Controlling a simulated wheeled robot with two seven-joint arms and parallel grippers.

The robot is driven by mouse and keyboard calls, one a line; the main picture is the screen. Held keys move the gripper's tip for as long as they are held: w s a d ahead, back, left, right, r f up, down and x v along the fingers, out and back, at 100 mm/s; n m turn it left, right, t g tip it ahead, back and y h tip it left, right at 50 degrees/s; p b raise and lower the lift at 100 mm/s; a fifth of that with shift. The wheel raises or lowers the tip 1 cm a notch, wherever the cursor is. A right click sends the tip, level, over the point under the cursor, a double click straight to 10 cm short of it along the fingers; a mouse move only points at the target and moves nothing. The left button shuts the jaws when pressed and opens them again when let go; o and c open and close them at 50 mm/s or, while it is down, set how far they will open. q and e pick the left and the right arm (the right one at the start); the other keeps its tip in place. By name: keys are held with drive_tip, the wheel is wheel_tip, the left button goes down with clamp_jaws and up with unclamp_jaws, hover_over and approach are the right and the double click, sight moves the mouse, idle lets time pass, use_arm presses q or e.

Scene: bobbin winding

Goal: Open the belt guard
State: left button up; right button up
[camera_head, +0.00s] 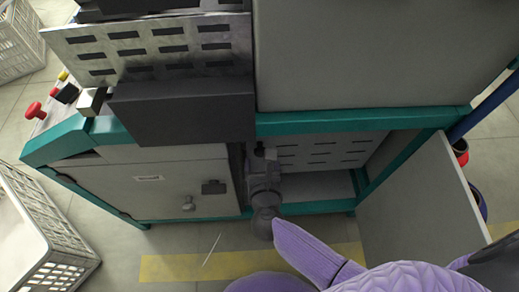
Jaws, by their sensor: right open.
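A flat grey panel (418,205), which looks like the belt guard, stands swung outward at the right edge of an opening in the teal-framed machine. Behind the opening a slotted metal sheet (325,152) and a bare lower shelf show. My right gripper (260,153) is at the left edge of this opening, beside the closed cabinet door and well apart from the swung-out panel. It is open and nothing shows between its fingers, which are small and dark here. My left gripper is out of view.
The closed cabinet door (150,190) has a knob (188,204) and a dark latch (213,187). Red button (34,110) at left. A white crate (40,240) stands on the floor at lower left. Yellow floor stripe (190,266) in front; coloured containers (460,150) stand behind the panel.

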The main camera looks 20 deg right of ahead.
sight(261, 153)
drive_tip(key=b+x, duration=0.1)
drive_tip(key=x, duration=0.2)
drive_tip(key=shift+w+d+f, duration=0.1)
drive_tip(key=shift+f, duration=0.15)
drive_tip(key=shift+w+d, duration=0.15)
drive_tip(key=shift+w, duration=0.35)
clamp_jaws()
